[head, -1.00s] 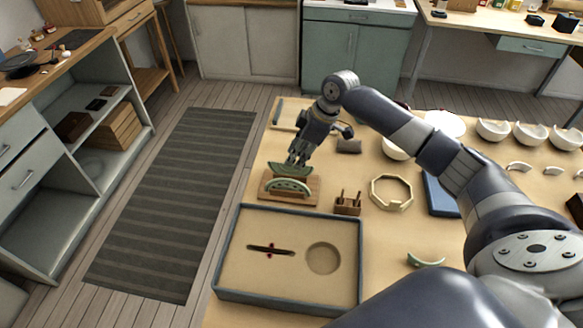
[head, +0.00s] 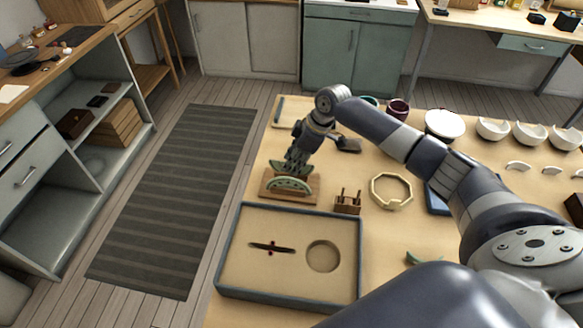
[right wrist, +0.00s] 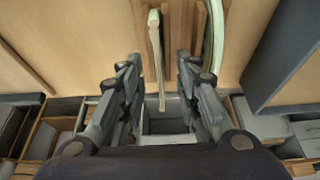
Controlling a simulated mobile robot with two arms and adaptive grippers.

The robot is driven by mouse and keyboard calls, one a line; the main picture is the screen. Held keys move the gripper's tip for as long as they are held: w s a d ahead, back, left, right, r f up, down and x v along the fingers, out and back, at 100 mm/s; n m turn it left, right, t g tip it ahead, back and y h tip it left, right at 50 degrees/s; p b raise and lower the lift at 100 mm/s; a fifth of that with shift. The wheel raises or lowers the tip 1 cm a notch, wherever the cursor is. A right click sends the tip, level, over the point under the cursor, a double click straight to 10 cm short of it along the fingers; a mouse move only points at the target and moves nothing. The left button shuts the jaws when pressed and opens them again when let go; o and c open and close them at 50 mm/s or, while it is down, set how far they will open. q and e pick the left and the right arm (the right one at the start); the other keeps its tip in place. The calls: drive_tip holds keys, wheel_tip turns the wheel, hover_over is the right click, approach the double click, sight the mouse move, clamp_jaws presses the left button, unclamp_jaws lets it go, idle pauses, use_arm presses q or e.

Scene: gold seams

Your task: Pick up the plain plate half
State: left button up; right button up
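A wooden rack (head: 307,192) holds two green plate halves on edge. The front half (head: 290,184) shows a row of dark marks. The plain plate half (head: 277,171) stands behind it, partly hidden by my right gripper (head: 297,170). In the right wrist view the open fingers of that gripper (right wrist: 157,72) stand on either side of the thin edge of the plain half (right wrist: 156,45), with gaps visible on both sides. The marked half (right wrist: 214,35) lies outside the fingers to the right. My left gripper is not in view.
A blue-rimmed tray (head: 227,250) with a slot and a round recess lies in front of the rack. A small wooden stand (head: 347,202) and an octagonal ring (head: 391,174) are to the right. White bowls (head: 493,128) stand farther back.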

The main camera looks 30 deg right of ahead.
clamp_jaws()
idle(0.3)
